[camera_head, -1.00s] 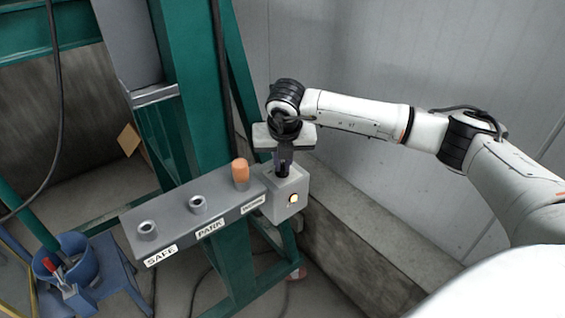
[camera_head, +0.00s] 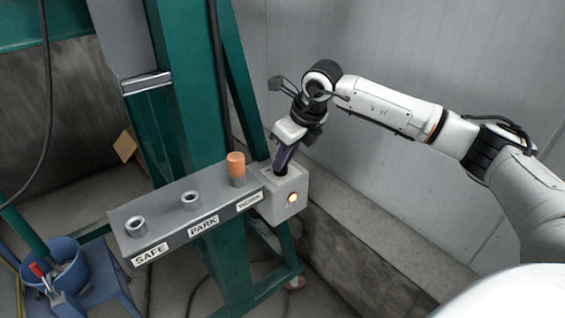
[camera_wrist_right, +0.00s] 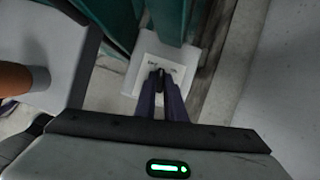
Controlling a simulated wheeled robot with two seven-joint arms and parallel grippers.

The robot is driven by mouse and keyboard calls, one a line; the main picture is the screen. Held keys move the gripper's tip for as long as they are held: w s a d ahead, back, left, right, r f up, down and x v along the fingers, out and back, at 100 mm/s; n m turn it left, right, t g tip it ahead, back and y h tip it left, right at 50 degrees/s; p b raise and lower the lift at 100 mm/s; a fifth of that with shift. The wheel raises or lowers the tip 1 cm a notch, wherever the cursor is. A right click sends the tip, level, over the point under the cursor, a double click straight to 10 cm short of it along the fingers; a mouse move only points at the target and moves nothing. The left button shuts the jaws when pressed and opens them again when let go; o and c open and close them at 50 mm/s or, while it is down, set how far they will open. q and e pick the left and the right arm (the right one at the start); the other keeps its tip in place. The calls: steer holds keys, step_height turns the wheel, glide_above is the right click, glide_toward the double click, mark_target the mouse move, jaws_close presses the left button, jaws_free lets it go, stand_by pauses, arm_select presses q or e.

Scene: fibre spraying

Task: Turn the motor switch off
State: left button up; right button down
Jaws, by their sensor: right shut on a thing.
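The motor switch box (camera_head: 288,205) is a small grey box at the right end of the grey shelf, with a lit lamp (camera_head: 292,198) on its front. In the right wrist view its pale top plate (camera_wrist_right: 181,55) carries small lettering and a black switch knob (camera_wrist_right: 158,73). My right gripper (camera_head: 281,170) reaches down to the top of the box, tilted, with its dark fingers shut on the knob. It also shows in the right wrist view (camera_wrist_right: 161,78). The fingers partly hide the knob and lettering. My left gripper is not in view.
The grey shelf (camera_head: 180,208) has sockets above SAFE, PARK and WORK labels. An orange-capped piece (camera_head: 236,168) stands at WORK, close left of the box. A green frame (camera_head: 190,95) rises behind it. A blue bucket (camera_head: 68,268) stands lower left.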

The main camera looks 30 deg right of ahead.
steer(key=n+y, duration=0.1)
steer(key=n, duration=0.2)
steer(key=shift+w+d+n, duration=0.1)
steer(key=shift+n, duration=0.2)
steer(key=shift+n+g+y, duration=0.3)
steer(key=shift+n, duration=0.5)
steer(key=c, duration=1.9)
jaws_free()
steer(key=shift+c, duration=0.2)
steer(key=shift+o, duration=0.5)
